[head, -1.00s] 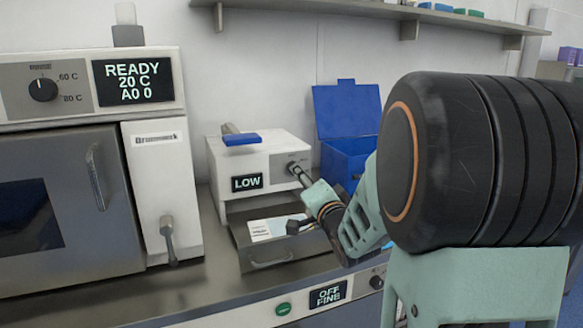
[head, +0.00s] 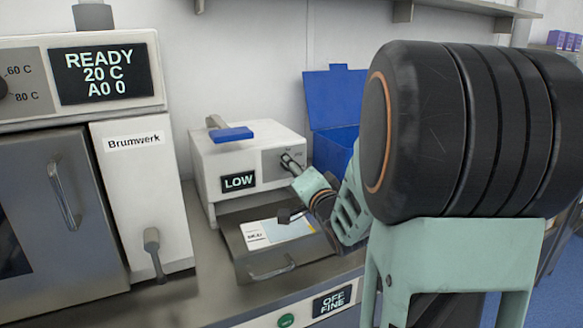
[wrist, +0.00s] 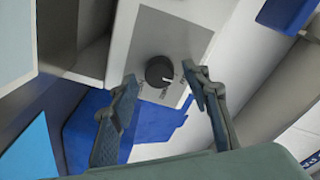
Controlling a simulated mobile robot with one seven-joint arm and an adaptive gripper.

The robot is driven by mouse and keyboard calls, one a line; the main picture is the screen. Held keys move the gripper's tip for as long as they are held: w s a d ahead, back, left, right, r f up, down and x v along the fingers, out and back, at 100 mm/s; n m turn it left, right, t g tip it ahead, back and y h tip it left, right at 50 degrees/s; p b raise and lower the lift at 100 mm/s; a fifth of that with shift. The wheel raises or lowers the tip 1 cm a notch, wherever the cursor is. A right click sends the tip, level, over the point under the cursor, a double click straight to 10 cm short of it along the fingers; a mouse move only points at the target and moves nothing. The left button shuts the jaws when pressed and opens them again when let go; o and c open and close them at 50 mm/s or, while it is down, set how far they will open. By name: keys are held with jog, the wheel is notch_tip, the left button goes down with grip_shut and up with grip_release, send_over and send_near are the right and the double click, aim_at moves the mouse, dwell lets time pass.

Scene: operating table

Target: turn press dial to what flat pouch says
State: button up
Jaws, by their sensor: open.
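The press (head: 240,160) is a white box with a blue-handled lever on top and a small display (head: 238,181) reading LOW. Its black dial (wrist: 160,71) shows in the wrist view on a grey panel, with small labels I cannot read. My gripper (wrist: 158,92) is open, its two fingers on either side of the dial in that view, apparently not touching it. In the head view my gripper (head: 292,165) is at the press front and partly hides the dial. The flat pouch (head: 276,232) lies on the press's tray; its print is too small to read.
A steriliser (head: 80,170) with a READY 20 C display stands at the left. A blue open-lidded bin (head: 336,150) is behind the press at right. A drawer-front display (head: 332,301) reads OFF FINE, beside a green button (head: 286,320).

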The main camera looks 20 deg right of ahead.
jog(key=c, duration=1.2)
jog(key=shift+o, duration=0.2)
jog(key=shift+r+m+p, duration=0.1)
jog(key=shift+m+p, duration=0.2)
jog(key=shift+p, duration=0.1)
jog(key=shift+d+m+g+y+p, duration=0.1)
jog(key=shift+m+g+y+p, duration=0.2)
jog(key=shift+m+p, duration=2.4)
jog(key=shift+m+g+y+p, duration=0.2)
jog(key=shift+m+y+p, duration=0.2)
jog(key=shift+m+p, duration=2.25)
